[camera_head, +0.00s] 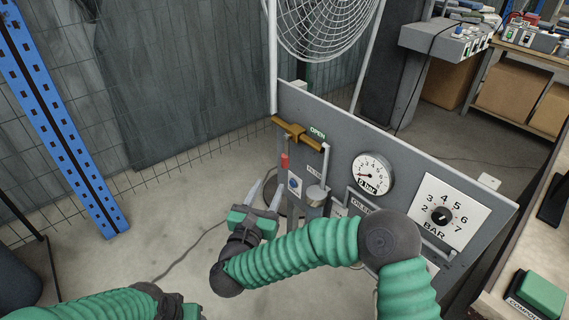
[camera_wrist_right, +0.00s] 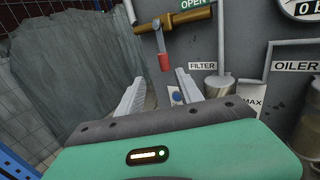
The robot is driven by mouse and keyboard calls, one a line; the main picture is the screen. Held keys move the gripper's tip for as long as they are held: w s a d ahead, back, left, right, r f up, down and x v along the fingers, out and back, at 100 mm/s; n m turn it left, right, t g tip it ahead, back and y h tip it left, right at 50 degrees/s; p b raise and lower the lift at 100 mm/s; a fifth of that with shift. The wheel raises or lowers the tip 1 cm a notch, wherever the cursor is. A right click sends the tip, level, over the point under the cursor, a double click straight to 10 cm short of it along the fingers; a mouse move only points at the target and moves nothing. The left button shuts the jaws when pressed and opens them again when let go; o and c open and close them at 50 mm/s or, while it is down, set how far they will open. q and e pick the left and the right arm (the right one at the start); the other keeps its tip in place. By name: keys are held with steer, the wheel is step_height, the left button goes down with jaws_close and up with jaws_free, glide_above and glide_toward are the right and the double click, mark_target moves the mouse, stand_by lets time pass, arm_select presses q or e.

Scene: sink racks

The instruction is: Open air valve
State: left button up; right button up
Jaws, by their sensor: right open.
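The air valve is a brass fitting (camera_head: 297,132) on the upper left of the grey panel, beside a green OPEN label (camera_head: 317,132). Its lever hangs down and ends in a red grip (camera_head: 285,161). My right gripper (camera_head: 268,188) is open and empty, with its fingers pointing up, just below the red grip. In the right wrist view the red grip (camera_wrist_right: 164,61) shows just beyond the fingertips, between them and apart from them. The dial gauge (camera_head: 372,174) reads about 0 bar. My left arm shows at the bottom left; its fingers are hidden.
The filter (camera_head: 316,194) and its pipes stand right of the gripper. A BAR knob (camera_head: 441,215) is further right on the panel (camera_head: 410,158). A fan (camera_head: 325,25) is behind, a blue post (camera_head: 55,120) at left. Floor left of the panel is mostly clear.

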mark_target(284, 164)
steer(key=b+x, duration=0.1)
steer(key=x, duration=0.3)
steer(key=b+x, duration=0.1)
steer(key=x, duration=0.3)
steer(key=d+x, duration=0.1)
steer(key=x, duration=0.3)
steer(key=shift+d+f+b, duration=0.1)
steer(key=shift+f+b, duration=0.15)
steer(key=shift+b, duration=0.15)
steer(key=shift+w+r, duration=0.1)
steer(key=shift+w, duration=0.35)
steer(key=shift+d, duration=0.1)
steer(key=shift+c, duration=0.6)
jaws_close()
